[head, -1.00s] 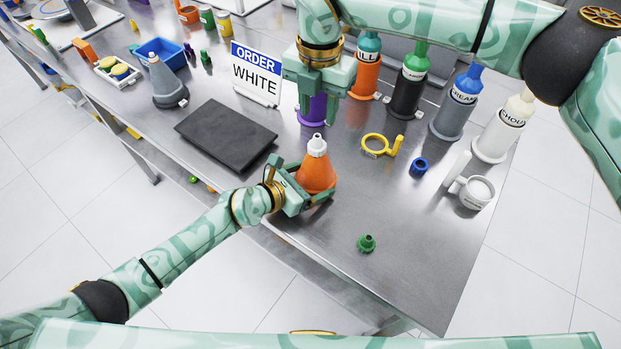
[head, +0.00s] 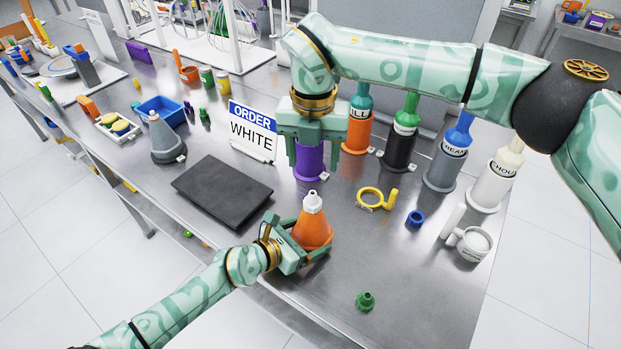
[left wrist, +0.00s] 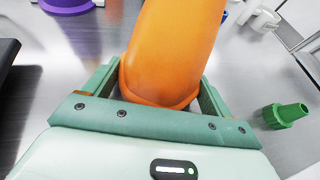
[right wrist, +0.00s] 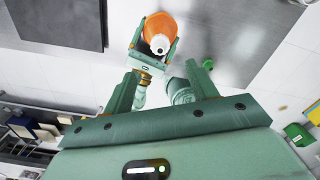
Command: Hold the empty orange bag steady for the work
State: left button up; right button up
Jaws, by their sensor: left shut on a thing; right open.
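The orange bag (head: 311,232) is cone-shaped with a white nozzle (head: 313,201) pointing up, standing near the table's front edge. My left gripper (head: 299,246) is shut on it low down, a finger on each side. The left wrist view shows the bag (left wrist: 172,50) between the fingers. My right gripper (head: 312,160) is open, pointing down in front of a purple holder (head: 309,162) behind the bag. In the right wrist view its fingers (right wrist: 162,90) are apart and empty, with the bag (right wrist: 160,32) beyond them. I cannot tell from outside whether the bag is empty.
A dark slab (head: 222,191) lies left of the bag, with an ORDER WHITE sign (head: 252,131) behind it. A yellow ring (head: 375,198), blue nozzle (head: 415,218), white cup (head: 472,242) and green nozzle (head: 365,300) lie to the right. Several labelled bottles line the back.

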aim_at(313, 193)
jog(key=shift+f+n, duration=0.15)
jog(key=shift+n, duration=0.35)
notch_tip(313, 193, down, 11)
jog(key=c, duration=1.2)
jog(key=m, duration=0.5)
jog(key=shift+m, duration=0.4)
